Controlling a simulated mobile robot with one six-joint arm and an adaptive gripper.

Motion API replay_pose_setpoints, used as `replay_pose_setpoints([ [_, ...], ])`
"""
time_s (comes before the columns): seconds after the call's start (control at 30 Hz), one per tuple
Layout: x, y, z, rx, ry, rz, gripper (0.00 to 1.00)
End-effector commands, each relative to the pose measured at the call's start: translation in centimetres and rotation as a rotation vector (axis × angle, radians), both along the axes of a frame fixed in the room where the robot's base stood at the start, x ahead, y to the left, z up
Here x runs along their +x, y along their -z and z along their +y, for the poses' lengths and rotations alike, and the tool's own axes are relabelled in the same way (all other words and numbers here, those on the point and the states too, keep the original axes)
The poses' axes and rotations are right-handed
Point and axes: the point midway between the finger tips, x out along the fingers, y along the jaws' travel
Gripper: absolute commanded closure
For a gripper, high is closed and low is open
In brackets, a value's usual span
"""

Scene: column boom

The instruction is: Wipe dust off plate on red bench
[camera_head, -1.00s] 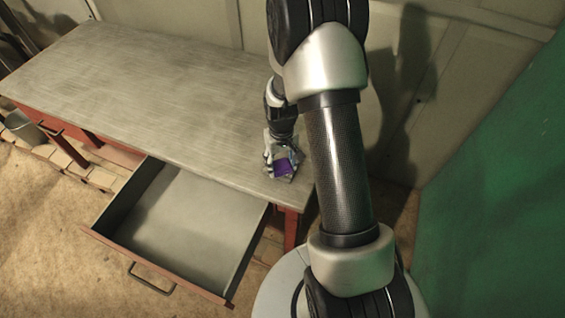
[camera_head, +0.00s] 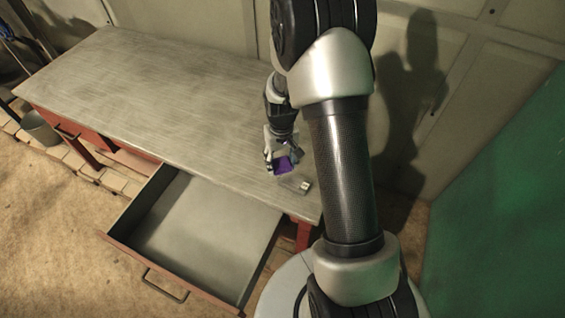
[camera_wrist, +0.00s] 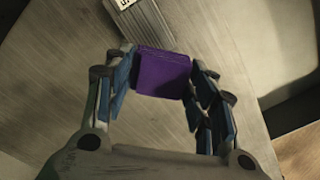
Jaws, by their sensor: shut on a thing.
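A purple block (camera_head: 282,163), perhaps a sponge, is in my gripper (camera_head: 281,160) near the right end of the bench. In the wrist view the block (camera_wrist: 162,74) sits between the two blue-padded fingers of my gripper (camera_wrist: 162,80), which are shut on it. A small grey plate (camera_head: 293,183) with a white label lies on the bench top (camera_head: 165,95), just right of and below the block in the head view. The plate also shows in part in the wrist view (camera_wrist: 172,30), beyond the block. I cannot tell whether dust is on the plate. The bench has red legs.
An open, empty drawer (camera_head: 195,235) juts out from the bench front. A grey bucket (camera_head: 40,128) stands at the far left. A green panel (camera_head: 500,210) is on the right, and a pale wall (camera_head: 190,22) runs behind. The bench top left of my gripper is clear.

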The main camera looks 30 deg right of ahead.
Motion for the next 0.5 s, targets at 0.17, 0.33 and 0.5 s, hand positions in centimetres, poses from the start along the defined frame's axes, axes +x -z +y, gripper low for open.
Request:
replay_pose_setpoints([
  [0.17,0.3,-1.9,0.2,0.0,-0.002,-0.002,0.71],
  [0.33,0.4,-3.4,0.3,0.0,-0.002,-0.001,0.71],
  [0.5,0.5,-4.2,0.4,0.0,-0.002,-0.001,0.71],
])
